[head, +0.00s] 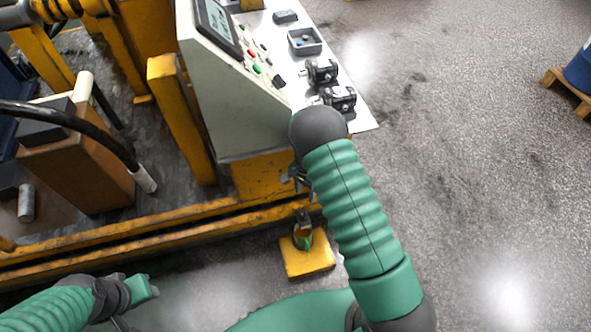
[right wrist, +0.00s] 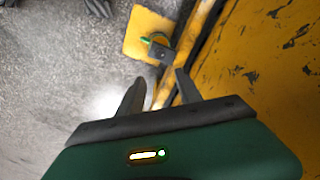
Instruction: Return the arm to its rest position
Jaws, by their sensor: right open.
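My right arm (head: 358,215), green and ribbed, reaches up from the lower right to a dark rounded joint beside the control console. My right gripper (head: 293,179) is partly hidden behind this arm, beside the yellow frame. In the right wrist view its two dark fingers (right wrist: 160,88) are spread, with nothing between them. My left gripper (head: 125,287) is low at the left of the head view, above the floor; its fingers are not clear enough to judge.
A grey console (head: 235,125) and a white table (head: 362,124) with two dark motors (head: 339,98) and a grey tray (head: 304,46) stand ahead. A yellow floor plate (head: 318,264) carries a small dark and green part. Floor at the right is clear up to a pallet (head: 562,88).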

